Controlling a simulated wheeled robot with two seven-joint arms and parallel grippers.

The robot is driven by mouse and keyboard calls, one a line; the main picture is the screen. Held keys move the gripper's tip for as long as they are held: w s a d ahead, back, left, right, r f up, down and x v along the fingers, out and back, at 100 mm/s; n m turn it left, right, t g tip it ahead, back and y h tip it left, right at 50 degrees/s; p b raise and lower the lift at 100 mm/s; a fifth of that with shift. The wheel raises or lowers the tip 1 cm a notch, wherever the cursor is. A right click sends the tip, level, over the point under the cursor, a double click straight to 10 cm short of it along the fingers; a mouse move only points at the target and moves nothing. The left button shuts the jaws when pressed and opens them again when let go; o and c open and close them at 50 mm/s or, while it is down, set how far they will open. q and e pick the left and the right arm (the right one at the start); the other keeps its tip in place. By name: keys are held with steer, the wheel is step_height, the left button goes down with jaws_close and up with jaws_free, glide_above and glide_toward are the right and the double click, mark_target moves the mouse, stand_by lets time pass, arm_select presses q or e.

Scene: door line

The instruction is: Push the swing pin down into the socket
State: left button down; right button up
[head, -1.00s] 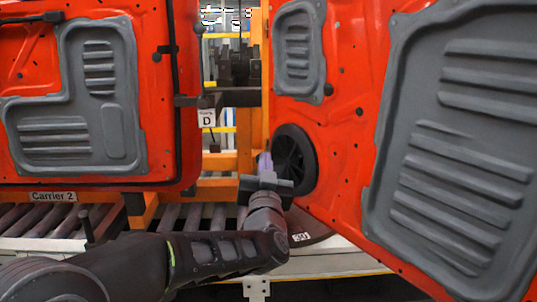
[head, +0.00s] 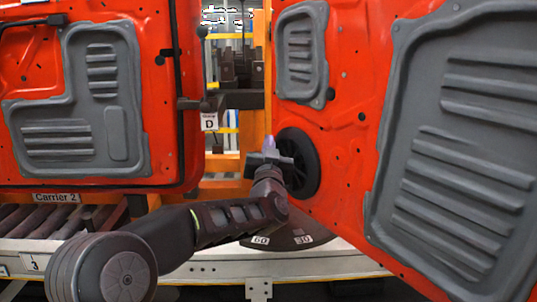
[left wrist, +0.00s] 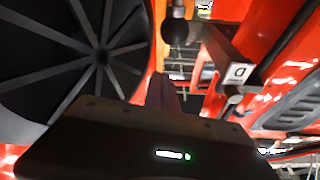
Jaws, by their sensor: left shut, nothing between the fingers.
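My left gripper (head: 269,145) is shut and empty, raised just left of the round black speaker (head: 299,162) on the right orange door (head: 350,140). In the left wrist view, the gripper's dark body crosses the bottom and its fingers (left wrist: 165,93) point up and away. A dark rod with a rounded end (left wrist: 177,28) stands beyond the fingertips, apart from them in the picture; I cannot tell whether it is the swing pin. No socket can be made out. A curved dark plate marked 60 and 30 (head: 290,238) lies below the gripper. My right gripper is not in view.
A second orange door (head: 170,150) hangs at the left, above the Carrier 2 label (head: 56,197). Between the doors are an orange post and a dark bracket (head: 220,99) with a D tag (head: 209,121). A pale rail (head: 225,264) runs along the front.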

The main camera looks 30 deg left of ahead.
arm_select(q)
steer(key=shift+s+a+f+b, duration=0.1)
steer(key=shift+a+f+b, duration=0.15)
steer(key=shift+f, duration=0.7)
steer(key=shift+s+a+f+b, duration=0.1)
steer(key=shift+f+b, duration=0.1)
steer(key=shift+f, duration=0.75)
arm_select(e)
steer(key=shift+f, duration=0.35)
